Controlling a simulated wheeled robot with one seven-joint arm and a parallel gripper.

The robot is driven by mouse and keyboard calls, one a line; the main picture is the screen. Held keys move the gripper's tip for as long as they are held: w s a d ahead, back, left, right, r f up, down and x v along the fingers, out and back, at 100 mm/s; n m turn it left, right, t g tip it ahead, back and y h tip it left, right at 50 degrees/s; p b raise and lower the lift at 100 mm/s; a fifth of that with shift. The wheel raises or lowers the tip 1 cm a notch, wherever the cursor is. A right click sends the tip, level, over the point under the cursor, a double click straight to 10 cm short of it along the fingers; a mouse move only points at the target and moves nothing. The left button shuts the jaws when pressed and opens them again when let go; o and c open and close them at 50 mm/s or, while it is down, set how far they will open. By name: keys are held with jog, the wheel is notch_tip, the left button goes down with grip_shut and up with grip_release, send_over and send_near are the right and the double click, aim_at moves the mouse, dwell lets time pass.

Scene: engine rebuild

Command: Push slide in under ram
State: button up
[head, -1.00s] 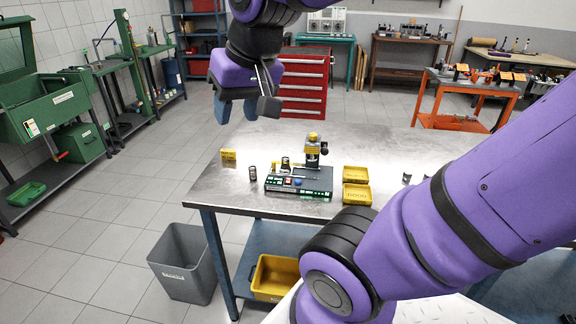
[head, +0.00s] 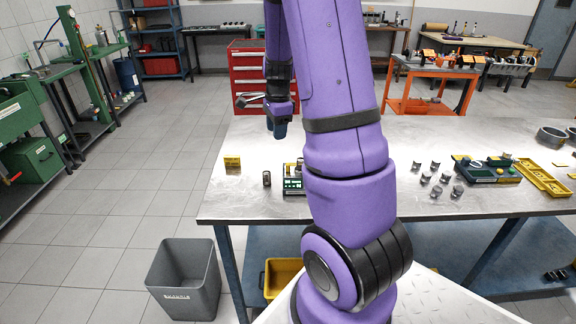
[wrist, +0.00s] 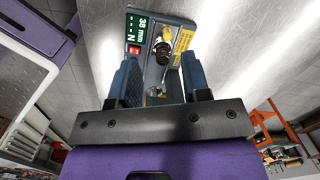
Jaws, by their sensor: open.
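The green-and-dark press unit (head: 293,186) is on the metal table, mostly hidden behind my arm in the head view. The wrist view shows its panel with a green display (wrist: 141,30) and a red button (wrist: 134,50). The black and yellow ram head (wrist: 162,48) is beside a yellow label. A small brassy metal part (wrist: 155,93) shows between my fingers; I cannot tell whether it belongs to the slide. My gripper (wrist: 161,82) is open, with its two blue fingers apart and the unit beyond them. In the head view my gripper (head: 279,127) is above the table, left of my arm.
A grey bin (head: 184,280) stands on the floor.

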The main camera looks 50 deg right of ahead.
aim_at(288, 163)
jog(key=d+f+m, duration=0.2)
jog(key=d+f, duration=0.2)
jog(key=shift+s+d+f+m+g, duration=0.15)
jog(key=shift+s+f+m+g, duration=0.15)
jog(key=shift+s+m+g, duration=0.1)
notch_tip(288, 163, down, 11)
jog(key=shift+r, duration=0.2)
grip_shut()
